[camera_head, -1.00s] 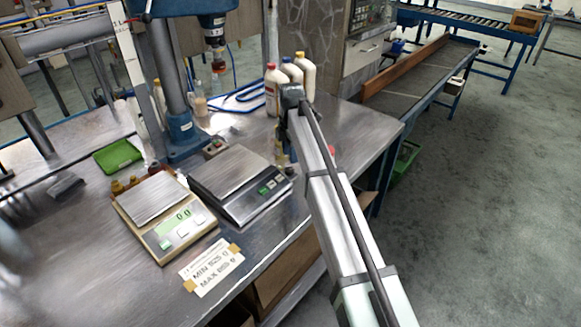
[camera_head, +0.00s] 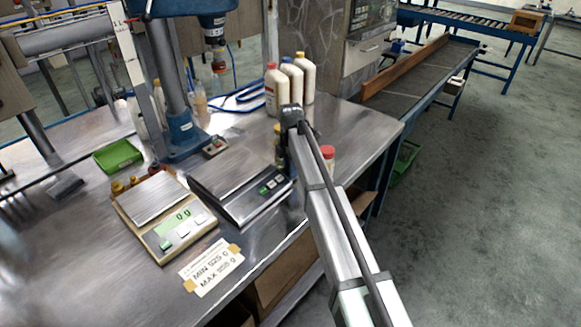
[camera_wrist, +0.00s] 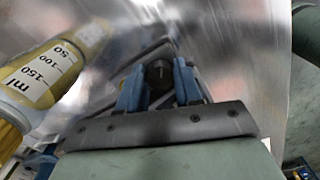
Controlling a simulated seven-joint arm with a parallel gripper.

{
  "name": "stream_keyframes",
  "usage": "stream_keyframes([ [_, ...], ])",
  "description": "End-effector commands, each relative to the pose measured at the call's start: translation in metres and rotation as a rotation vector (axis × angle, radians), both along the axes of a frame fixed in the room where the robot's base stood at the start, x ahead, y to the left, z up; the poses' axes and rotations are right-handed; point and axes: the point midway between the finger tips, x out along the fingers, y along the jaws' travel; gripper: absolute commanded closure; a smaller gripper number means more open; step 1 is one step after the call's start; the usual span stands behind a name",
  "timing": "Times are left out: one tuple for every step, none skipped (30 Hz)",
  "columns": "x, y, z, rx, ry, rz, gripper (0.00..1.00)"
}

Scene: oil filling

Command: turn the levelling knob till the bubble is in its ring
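The dark scale (camera_head: 254,207) with a steel pan stands on the bench, left of my arm in the head view. Its display is hard to read. In the wrist view a dark round knob (camera_wrist: 159,70) with a light mark lies between the two blue fingers of my gripper (camera_wrist: 158,84). The fingers are close to its sides; I cannot tell whether they press on it. In the head view my arm hides the fingers and the knob. The bubble and its ring cannot be made out.
A yellow bottle (camera_wrist: 50,72) with an ml scale stands close left of my gripper in the wrist view. A red-capped container (camera_head: 328,155) is right of my arm. A beige scale (camera_head: 170,220) stands left, and several white bottles (camera_head: 290,85) stand behind.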

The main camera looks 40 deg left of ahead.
Motion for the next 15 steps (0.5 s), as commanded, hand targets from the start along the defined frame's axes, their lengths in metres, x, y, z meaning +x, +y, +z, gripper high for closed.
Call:
stream_keyframes([
  [0.0000, 0.0000, 0.0001, 0.000, 0.000, 0.000, 0.71],
  [0.0000, 0.0000, 0.0001, 0.000, 0.000, 0.000, 0.74],
  [0.0000, 0.0000, 0.0001, 0.000, 0.000, 0.000, 0.78],
  [0.0000, 0.0000, 0.0001, 0.000, 0.000, 0.000, 0.80],
  [0.0000, 0.0000, 0.0001, 0.000, 0.000, 0.000, 0.83],
  [0.0000, -0.0001, 0.0001, 0.000, 0.000, 0.000, 0.87],
  [0.0000, -0.0001, 0.0001, 0.000, 0.000, 0.000, 0.90],
  [0.0000, -0.0001, 0.0001, 0.000, 0.000, 0.000, 0.93],
  [0.0000, -0.0001, 0.0001, 0.000, 0.000, 0.000, 0.97],
  [0.0000, -0.0001, 0.0001, 0.000, 0.000, 0.000, 0.97],
  [0.0000, -0.0001, 0.0001, 0.000, 0.000, -0.003, 0.97],
  [-0.0001, -0.0002, 0.0001, -0.001, 0.000, -0.012, 0.97],
  [-0.0001, -0.0002, 0.0001, -0.001, 0.000, -0.022, 0.97],
  [-0.0001, -0.0002, 0.0000, -0.001, 0.000, -0.037, 0.97],
  [-0.0002, -0.0003, 0.0000, -0.001, 0.000, -0.057, 0.97],
])
